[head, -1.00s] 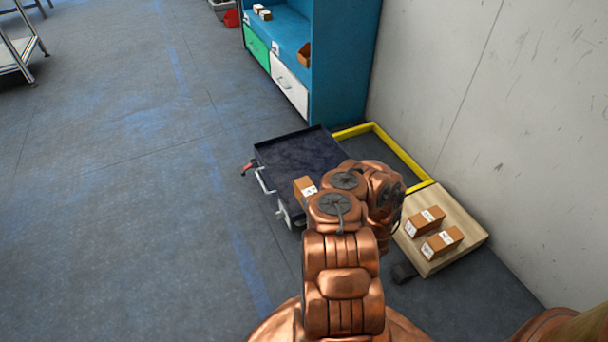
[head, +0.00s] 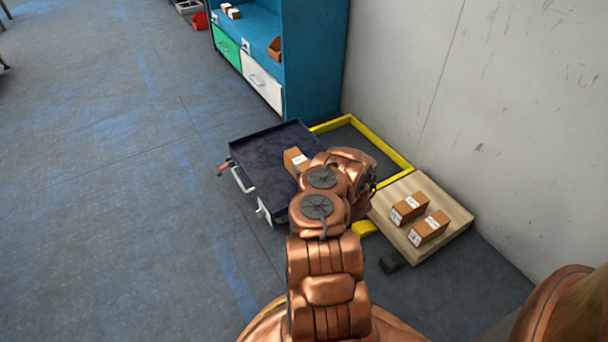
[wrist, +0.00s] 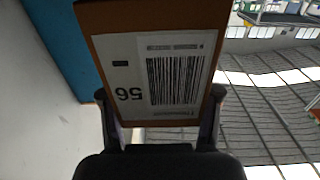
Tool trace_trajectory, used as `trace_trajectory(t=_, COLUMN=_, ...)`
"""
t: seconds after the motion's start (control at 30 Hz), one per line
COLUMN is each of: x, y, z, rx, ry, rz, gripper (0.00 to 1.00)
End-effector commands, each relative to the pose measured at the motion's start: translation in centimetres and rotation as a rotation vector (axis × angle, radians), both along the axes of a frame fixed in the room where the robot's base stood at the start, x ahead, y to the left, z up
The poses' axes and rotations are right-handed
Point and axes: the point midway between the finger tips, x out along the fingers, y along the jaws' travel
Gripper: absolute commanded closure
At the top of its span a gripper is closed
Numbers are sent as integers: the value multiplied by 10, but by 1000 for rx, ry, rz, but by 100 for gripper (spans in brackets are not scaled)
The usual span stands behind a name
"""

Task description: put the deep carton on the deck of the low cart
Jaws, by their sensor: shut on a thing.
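The deep carton is a brown box with a white barcode label. In the head view the carton (head: 296,160) shows just beyond my arm, over the right part of the low cart's dark deck (head: 262,165). Its height above the deck is hard to tell. In the wrist view my gripper (wrist: 161,94) is shut on the carton (wrist: 155,16), one finger on each side, with the label marked 56 facing the camera. In the head view the gripper is hidden by my arm. The cart's raised rim and pale handle are on the left side.
A pale wooden board (head: 440,215) with two labelled cartons (head: 418,218) lies right of the cart. A yellow floor frame (head: 375,143) runs behind it along the wall. A blue shelf unit (head: 315,60) stands at the back. The floor on the left is clear.

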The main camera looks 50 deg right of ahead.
Motion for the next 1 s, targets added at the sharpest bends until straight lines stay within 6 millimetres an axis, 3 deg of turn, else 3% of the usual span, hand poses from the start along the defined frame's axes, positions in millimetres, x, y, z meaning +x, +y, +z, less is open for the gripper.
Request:
trace_trajectory(t=0.17, x=5, y=-10, z=-1, rx=-1, ry=-4, rz=-1, gripper=100)
trace_trajectory(t=0.4, x=4, y=-8, z=-35, rx=0, ry=-2, rz=-2, gripper=100)
trace_trajectory(t=0.8, x=4, y=-8, z=-36, rx=-1, ry=-4, rz=-1, gripper=100)
trace_trajectory(t=0.83, x=4, y=-8, z=-37, rx=-1, ry=-3, rz=-1, gripper=37)
trace_trajectory(t=1.0, x=4, y=-8, z=-37, rx=-1, ry=-3, rz=-1, gripper=19)
